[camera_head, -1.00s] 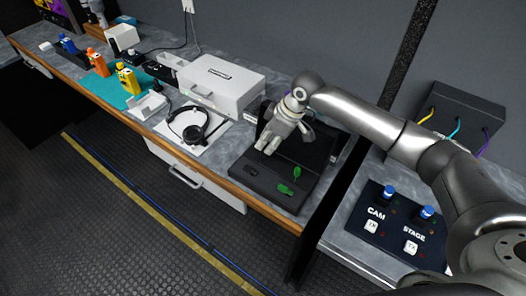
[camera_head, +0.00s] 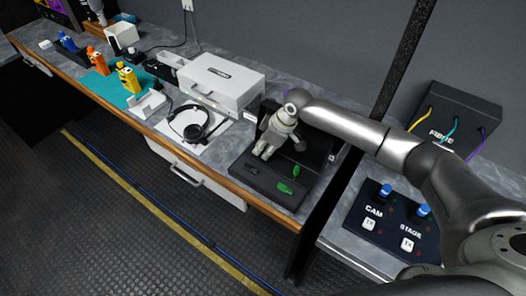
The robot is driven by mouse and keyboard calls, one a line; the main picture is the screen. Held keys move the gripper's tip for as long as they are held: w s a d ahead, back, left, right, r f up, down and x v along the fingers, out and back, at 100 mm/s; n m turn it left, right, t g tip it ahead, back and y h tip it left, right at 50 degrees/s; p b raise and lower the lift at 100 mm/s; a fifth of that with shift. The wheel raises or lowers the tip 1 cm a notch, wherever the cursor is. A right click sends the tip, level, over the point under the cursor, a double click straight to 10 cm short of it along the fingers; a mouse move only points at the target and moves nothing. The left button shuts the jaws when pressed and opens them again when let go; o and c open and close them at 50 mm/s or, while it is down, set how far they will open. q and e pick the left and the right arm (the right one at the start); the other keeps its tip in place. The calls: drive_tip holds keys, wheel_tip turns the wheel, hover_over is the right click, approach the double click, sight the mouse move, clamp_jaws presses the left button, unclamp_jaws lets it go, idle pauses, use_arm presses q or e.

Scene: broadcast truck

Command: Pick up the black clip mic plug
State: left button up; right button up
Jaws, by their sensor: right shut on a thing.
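My right gripper (camera_head: 265,151) points down over the back left of an open black case (camera_head: 268,187) on the bench. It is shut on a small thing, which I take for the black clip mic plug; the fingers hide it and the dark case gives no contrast. A small black piece (camera_head: 252,170), probably the black clip mic, lies in the case just in front of the fingers. Two green pieces, one lying (camera_head: 285,187) and one upright (camera_head: 296,171), are to the right in the case. My left gripper is not in view.
A headset (camera_head: 194,130) on a white mat and a white box (camera_head: 222,78) are left of the case. Coloured packs (camera_head: 128,78) stand farther left on a teal mat. A CAM/STAGE panel (camera_head: 385,218) and a cable box (camera_head: 447,117) are right, past a dark post.

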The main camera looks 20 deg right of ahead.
drive_tip(key=shift+r, duration=0.2)
drive_tip(key=shift+r+b, duration=0.25)
drive_tip(key=shift+b, duration=0.1)
drive_tip(key=r, duration=0.1)
drive_tip(key=r+b, duration=0.1)
drive_tip(key=shift+a+r, duration=0.2)
drive_tip(key=shift+r, duration=0.1)
drive_tip(key=s+a+r+b, duration=0.3)
drive_tip(key=s+a+r, duration=0.4)
drive_tip(key=a+r, duration=0.2)
drive_tip(key=a, duration=0.2)
drive_tip(key=shift+s+a+r, duration=0.15)
drive_tip(key=shift+a+r, duration=0.15)
